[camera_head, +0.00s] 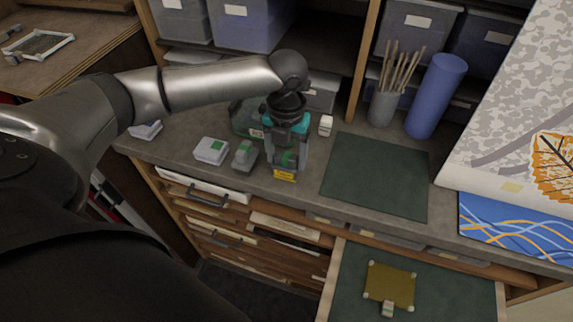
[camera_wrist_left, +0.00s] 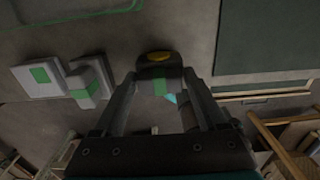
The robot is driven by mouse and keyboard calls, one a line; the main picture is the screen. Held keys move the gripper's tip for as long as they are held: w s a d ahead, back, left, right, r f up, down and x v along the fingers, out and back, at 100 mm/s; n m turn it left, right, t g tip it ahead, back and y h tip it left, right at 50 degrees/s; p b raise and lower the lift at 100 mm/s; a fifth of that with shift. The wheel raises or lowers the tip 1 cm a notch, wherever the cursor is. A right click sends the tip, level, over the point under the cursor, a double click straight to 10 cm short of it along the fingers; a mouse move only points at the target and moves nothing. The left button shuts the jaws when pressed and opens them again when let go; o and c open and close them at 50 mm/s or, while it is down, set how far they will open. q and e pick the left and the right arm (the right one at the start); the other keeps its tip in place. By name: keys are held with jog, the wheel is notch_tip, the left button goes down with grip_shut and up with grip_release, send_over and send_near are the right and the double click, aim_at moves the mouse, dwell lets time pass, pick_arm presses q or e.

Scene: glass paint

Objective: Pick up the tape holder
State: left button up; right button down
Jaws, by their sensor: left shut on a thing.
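The tape holder (camera_head: 285,176), a small dark block with a yellow end and a green band, is at the front edge of the grey counter. In the left wrist view the tape holder (camera_wrist_left: 158,58) sits between the ends of the two fingers. My left gripper (camera_head: 288,157) reaches down from above and is shut on it; the wrist view also shows this gripper (camera_wrist_left: 160,82). I cannot tell whether the holder touches the counter. My right gripper is not in view.
A grey-and-green block (camera_head: 244,154) and a white box with a green label (camera_head: 211,150) stand left of the gripper. A small white bottle (camera_head: 326,125) is behind. A dark green mat (camera_head: 376,175) lies right. Below, an open drawer (camera_head: 344,285) holds a yellow sheet (camera_head: 390,284).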

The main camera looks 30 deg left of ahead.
aim_at(286, 155)
pick_arm(q)
notch_tip(286, 155, up, 20)
jog(key=p, duration=0.1)
dwell(0.6)
jog(key=o, duration=0.8)
jog(key=c, duration=0.5)
